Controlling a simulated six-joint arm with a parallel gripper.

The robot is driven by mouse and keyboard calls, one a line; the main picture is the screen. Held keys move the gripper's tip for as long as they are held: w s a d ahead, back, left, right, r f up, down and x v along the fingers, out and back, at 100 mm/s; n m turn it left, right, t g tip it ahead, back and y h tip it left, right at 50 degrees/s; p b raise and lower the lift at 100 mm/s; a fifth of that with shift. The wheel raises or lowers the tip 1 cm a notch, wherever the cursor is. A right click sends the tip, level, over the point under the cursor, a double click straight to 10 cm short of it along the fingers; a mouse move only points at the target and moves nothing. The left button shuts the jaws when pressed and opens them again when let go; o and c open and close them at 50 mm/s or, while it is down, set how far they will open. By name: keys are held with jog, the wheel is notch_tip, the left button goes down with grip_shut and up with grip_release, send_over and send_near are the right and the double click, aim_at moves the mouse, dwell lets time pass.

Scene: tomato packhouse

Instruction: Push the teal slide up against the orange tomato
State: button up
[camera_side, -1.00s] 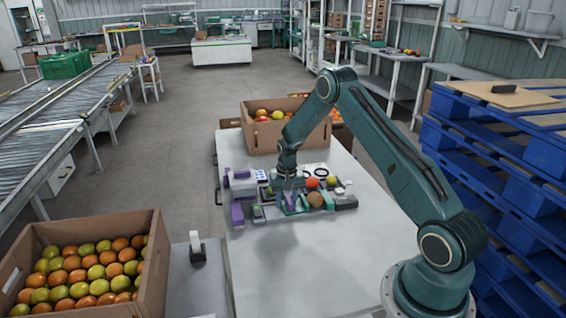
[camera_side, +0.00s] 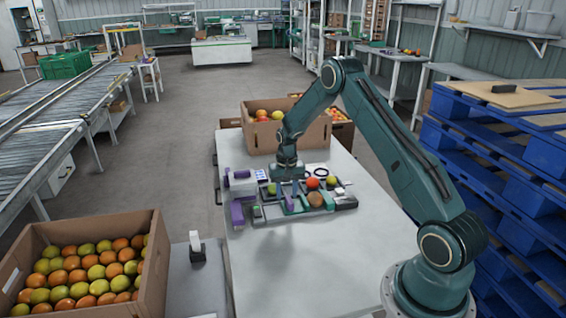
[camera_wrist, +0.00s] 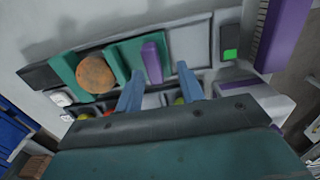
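The orange tomato (camera_wrist: 95,74) sits in a dark tray, between teal parts, in the wrist view. It also shows in the side view (camera_side: 315,199). The teal slide (camera_wrist: 128,52), with a purple block (camera_wrist: 152,56) on its right, lies just right of the tomato. Its edge appears to touch the tomato or nearly so; I cannot tell for sure. My gripper (camera_wrist: 162,72) has its two blue fingers apart, with nothing between them that it grips. In the side view my gripper (camera_side: 287,182) is above the left-middle of the tray, partly hiding it.
A redder tomato (camera_side: 312,183) and a green one lie behind in the tray. Purple fixtures (camera_side: 238,213) stand at the tray's left. A box (camera_side: 285,135) of tomatoes stands at the table's far end. The near tabletop (camera_side: 310,260) is clear.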

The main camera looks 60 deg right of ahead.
jog(key=shift+r, duration=0.15)
notch_tip(320, 180, up, 7)
dwell(1.0)
notch_tip(320, 180, up, 11)
jog(key=n+t, duration=0.1)
jog(key=n, duration=0.1)
send_over(286, 208)
jog(key=s+a, duration=0.2)
jog(key=a, duration=0.5)
jog(key=s+a+r+n+t, duration=0.1)
jog(key=s+a+r+n, duration=0.1)
jog(key=s+a+r, duration=0.6)
jog(key=s+a+r+n+t, duration=0.1)
jog(key=s+a+r+n, duration=0.1)
jog(key=s+a, duration=0.3)
jog(key=s+a+r+n+t, duration=0.2)
jog(key=s+a, duration=0.3)
jog(key=s, duration=0.8)
jog(key=shift+s+a+r+n+t, duration=0.15)
jog(key=shift+s+r+n+t, duration=0.15)
jog(key=shift+r+n, duration=0.2)
